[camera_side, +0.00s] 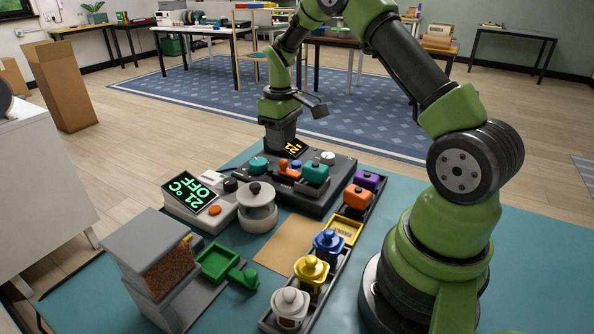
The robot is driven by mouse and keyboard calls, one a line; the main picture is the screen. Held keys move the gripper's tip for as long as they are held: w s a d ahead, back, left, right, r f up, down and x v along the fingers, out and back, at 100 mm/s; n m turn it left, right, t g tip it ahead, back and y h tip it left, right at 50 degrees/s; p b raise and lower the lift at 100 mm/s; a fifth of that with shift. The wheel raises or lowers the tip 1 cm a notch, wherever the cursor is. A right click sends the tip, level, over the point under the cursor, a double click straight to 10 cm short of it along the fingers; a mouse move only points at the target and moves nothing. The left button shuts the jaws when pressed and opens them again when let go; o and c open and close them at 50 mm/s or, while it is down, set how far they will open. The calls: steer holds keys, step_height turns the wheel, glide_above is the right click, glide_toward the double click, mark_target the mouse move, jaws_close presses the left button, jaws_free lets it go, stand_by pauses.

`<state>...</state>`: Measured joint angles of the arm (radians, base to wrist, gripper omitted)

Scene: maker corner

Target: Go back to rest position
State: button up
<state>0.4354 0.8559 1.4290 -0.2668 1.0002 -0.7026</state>
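My gripper (279,143) points down at the back left of a dark station (322,193) on the teal table. Its lower end is close to the station's tilted display (295,148), which shows orange digits. A teal knob (258,165) sits on the station just below the gripper in the picture. The fingertips are small and dark, so I cannot tell whether they are apart or touching anything. My green arm reaches from its base at the right, over the table, to the gripper.
A rack (345,245) holds several coloured lidded jars beside my base. A unit with a green display (190,190), a lidded pale pot (257,205), a grey dispenser (150,250) and a green scoop (222,264) stand at left. The table's right side (545,270) is clear.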

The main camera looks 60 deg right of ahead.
steer(key=s+a+r+m+t, duration=0.1)
steer(key=s+a+r+t, duration=0.1)
steer(key=a+r, duration=0.4)
steer(key=s+a+r+m+t, duration=0.1)
steer(key=s+a+r, duration=0.25)
steer(key=r, duration=0.55)
steer(key=s+a+r+m+t+y, duration=0.1)
steer(key=s+a+r+t, duration=0.1)
steer(key=s+a, duration=0.2)
steer(key=s+a+r+m+t+y, duration=0.1)
steer(key=s+a, duration=0.4)
steer(key=s, duration=0.5)
steer(key=shift+s+a+r+t, duration=0.15)
steer(key=shift+s+r+t, duration=0.15)
steer(key=shift+r+t, duration=0.3)
